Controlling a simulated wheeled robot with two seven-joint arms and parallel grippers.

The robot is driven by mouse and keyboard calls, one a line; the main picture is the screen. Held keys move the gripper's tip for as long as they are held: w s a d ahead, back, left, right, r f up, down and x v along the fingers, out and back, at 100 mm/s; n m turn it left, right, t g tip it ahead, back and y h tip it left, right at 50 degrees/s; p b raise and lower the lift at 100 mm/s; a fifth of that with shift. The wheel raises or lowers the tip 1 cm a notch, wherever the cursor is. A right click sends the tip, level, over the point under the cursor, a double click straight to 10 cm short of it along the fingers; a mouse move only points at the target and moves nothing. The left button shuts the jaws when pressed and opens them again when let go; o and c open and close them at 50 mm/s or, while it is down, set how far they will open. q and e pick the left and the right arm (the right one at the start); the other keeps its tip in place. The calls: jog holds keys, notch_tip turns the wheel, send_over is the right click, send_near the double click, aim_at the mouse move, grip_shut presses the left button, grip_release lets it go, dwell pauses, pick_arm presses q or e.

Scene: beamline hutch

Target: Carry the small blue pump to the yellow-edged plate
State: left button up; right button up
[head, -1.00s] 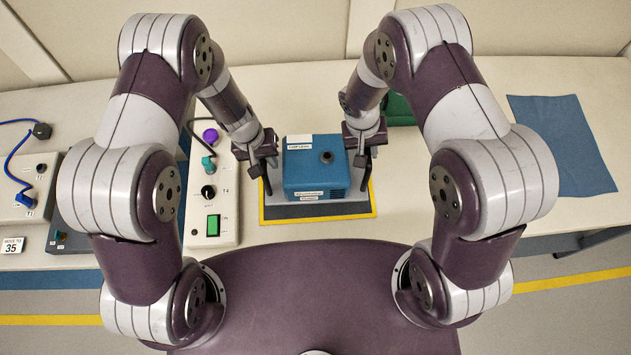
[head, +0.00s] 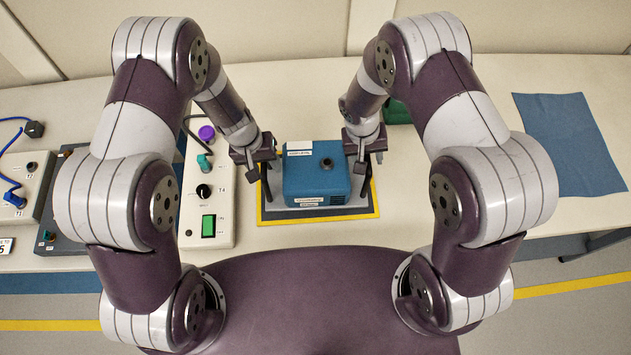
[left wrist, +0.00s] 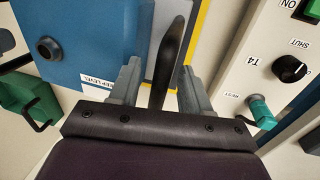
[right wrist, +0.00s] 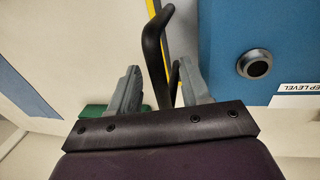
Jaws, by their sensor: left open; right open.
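The small blue pump (head: 314,178) sits on the plate with the yellow edge (head: 322,219), upright, with a dark round knob on top. It has a dark bar handle on each side. My left gripper (head: 262,168) is at the pump's left side, open. In the left wrist view the left handle (left wrist: 172,55) stands between its spread fingers. My right gripper (head: 362,166) is at the pump's right side, open. In the right wrist view the right handle (right wrist: 154,50) passes between its fingers. Whether either finger touches a handle cannot be told.
A pale control box (head: 228,222) marked T4, with knobs and a green switch, stands close left of the plate. More boxes with a blue cable (head: 12,165) are farther left. A green object (head: 398,110) is behind my right gripper. A blue mat (head: 570,145) lies right; bench between is clear.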

jog(key=shift+r, duration=0.1)
pick_arm(q)
notch_tip(320, 180, up, 11)
jog(key=a, duration=0.2)
jog(key=shift+f, duration=0.2)
pick_arm(e)
notch_tip(320, 180, up, 12)
jog(key=a, duration=0.2)
jog(key=shift+a+f, duration=0.15)
jog(key=shift+f, duration=0.05)
